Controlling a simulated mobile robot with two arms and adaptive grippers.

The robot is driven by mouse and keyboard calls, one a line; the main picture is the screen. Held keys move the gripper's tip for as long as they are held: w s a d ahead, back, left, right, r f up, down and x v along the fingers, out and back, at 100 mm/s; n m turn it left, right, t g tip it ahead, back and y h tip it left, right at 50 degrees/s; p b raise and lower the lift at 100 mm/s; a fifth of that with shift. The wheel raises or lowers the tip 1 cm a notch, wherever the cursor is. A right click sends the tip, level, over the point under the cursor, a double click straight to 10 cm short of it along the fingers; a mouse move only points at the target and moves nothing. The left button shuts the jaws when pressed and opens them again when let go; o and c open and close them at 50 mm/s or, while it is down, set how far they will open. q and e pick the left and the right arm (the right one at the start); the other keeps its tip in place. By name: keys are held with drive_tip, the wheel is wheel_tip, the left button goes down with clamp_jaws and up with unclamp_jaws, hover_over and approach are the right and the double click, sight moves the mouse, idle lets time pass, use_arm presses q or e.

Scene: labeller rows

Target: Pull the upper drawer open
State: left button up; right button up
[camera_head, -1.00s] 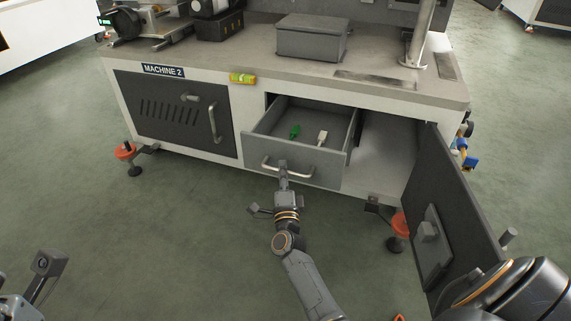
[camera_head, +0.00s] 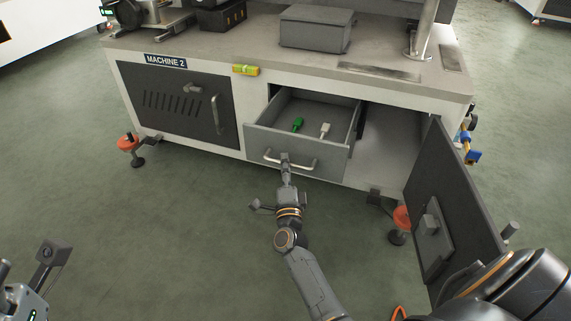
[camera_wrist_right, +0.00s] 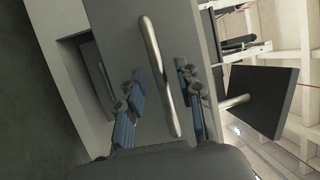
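The upper drawer (camera_head: 297,152) is a grey drawer in the machine bench, standing pulled out, with a green item (camera_head: 298,124) and a white item (camera_head: 325,130) inside. Its bar handle (camera_head: 307,166) also shows in the right wrist view (camera_wrist_right: 160,75). My right gripper (camera_head: 286,158) is at the middle of the handle. In the right wrist view, its blue-padded fingers (camera_wrist_right: 160,108) stand wide apart on either side of the handle, with visible gaps, so it looks open. My left gripper (camera_head: 8,275) is cut off at the lower left; its fingers cannot be made out.
A dark door (camera_head: 452,205) stands swung open right of the drawer, close to my right arm side. A closed vented door (camera_head: 170,112) is at the left. The floor in front is clear.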

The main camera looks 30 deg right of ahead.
drive_tip(key=v, duration=0.6)
drive_tip(key=shift+s, duration=0.15)
drive_tip(key=shift+f, duration=0.1)
